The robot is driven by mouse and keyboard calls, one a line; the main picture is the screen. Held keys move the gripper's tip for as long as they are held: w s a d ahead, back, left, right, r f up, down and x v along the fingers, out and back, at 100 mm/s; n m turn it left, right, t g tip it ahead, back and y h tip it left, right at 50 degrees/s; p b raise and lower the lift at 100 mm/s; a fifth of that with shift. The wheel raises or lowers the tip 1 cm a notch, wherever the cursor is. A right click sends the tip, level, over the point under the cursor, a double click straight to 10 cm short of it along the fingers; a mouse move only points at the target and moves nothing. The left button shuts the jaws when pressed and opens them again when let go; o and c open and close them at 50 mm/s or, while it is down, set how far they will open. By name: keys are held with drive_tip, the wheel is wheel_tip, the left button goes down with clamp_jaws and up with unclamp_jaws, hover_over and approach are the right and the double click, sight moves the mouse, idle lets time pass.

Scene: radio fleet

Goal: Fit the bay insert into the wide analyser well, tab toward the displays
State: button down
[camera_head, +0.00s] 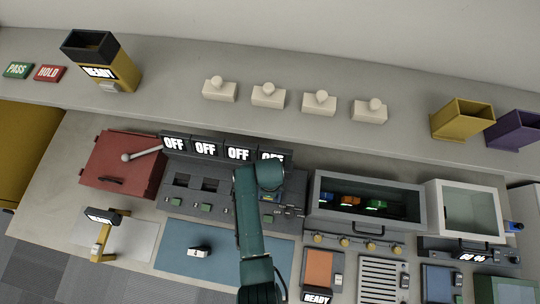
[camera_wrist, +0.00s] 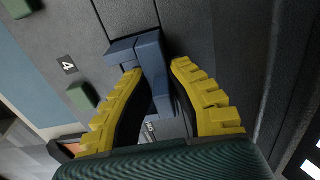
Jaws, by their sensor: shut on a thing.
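The analyser (camera_head: 225,187) is a dark grey console with a row of OFF displays (camera_head: 205,148) along its back edge; the rightmost display is partly covered by my arm. Dark wells show in its left part. I cannot make out the wide well, as my arm covers part of the right side. In the wrist view my gripper (camera_wrist: 159,70) has its yellow fingers shut on a blue-grey stepped piece, the bay insert (camera_wrist: 151,60). It is over a dark grey panel; I cannot tell whether it touches. The lower part of the insert is partly hidden between the fingers.
Green buttons (camera_wrist: 83,96) and a "4" label (camera_wrist: 68,66) lie left of the insert. A red box (camera_head: 122,165) with a lever stands left of the analyser. A grey open-topped bin (camera_head: 368,182) with coloured items stands right. A blue mat (camera_head: 190,262) lies in front.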

drive_tip(key=shift+f+b, duration=0.4)
drive_tip(key=shift+f, duration=0.2)
drive_tip(key=c, duration=1.1)
unclamp_jaws()
wheel_tip(320, 180, up, 12)
